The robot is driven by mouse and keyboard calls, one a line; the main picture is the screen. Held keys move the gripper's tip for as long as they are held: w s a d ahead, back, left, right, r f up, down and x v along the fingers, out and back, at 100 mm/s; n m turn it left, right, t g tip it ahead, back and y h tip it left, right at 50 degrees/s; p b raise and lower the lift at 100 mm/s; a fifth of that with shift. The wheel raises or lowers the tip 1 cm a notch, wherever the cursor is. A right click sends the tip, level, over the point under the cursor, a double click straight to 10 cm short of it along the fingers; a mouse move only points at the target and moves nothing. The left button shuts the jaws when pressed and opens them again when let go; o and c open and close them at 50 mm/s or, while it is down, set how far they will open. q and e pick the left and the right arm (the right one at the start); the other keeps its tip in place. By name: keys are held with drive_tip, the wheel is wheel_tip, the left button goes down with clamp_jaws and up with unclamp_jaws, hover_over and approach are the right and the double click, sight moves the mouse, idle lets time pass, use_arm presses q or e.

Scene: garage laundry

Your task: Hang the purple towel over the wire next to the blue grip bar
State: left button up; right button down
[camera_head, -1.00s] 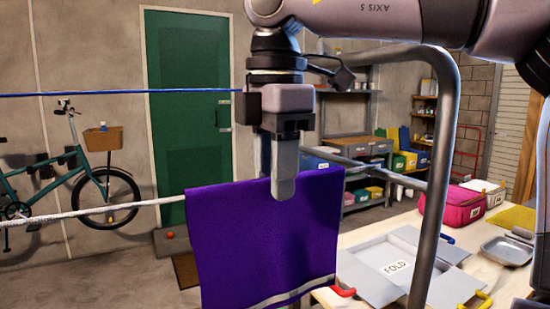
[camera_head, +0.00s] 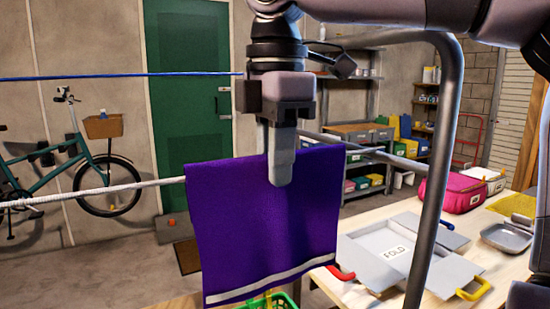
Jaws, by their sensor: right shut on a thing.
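My right gripper (camera_head: 282,180) is shut on the upper part of the purple towel (camera_head: 258,225), which hangs down with a pale stripe near its lower hem. A white wire (camera_head: 100,191) runs in from the left and meets the towel's left edge just below its top. The towel hides the wire beyond that, so I cannot tell whether it lies over the wire or in front of it. A blue wire (camera_head: 120,76) runs higher up, behind my gripper. A blue grip (camera_head: 455,223) shows at the folding board's far edge. My left gripper is not in view.
A grey bent tube frame (camera_head: 450,110) stands right of the towel. Behind it a wooden table (camera_head: 500,270) holds a folding board (camera_head: 385,250) with red and yellow grips, a pink bag (camera_head: 463,193) and a metal tray (camera_head: 505,238). A green basket (camera_head: 285,298) shows below the towel.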

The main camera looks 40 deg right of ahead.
drive_tip(key=shift+r+p, duration=1)
drive_tip(key=shift+r, duration=0.4)
drive_tip(key=shift+w+r, duration=0.15)
drive_tip(key=shift+r, duration=2.6)
drive_tip(key=shift+s, duration=0.25)
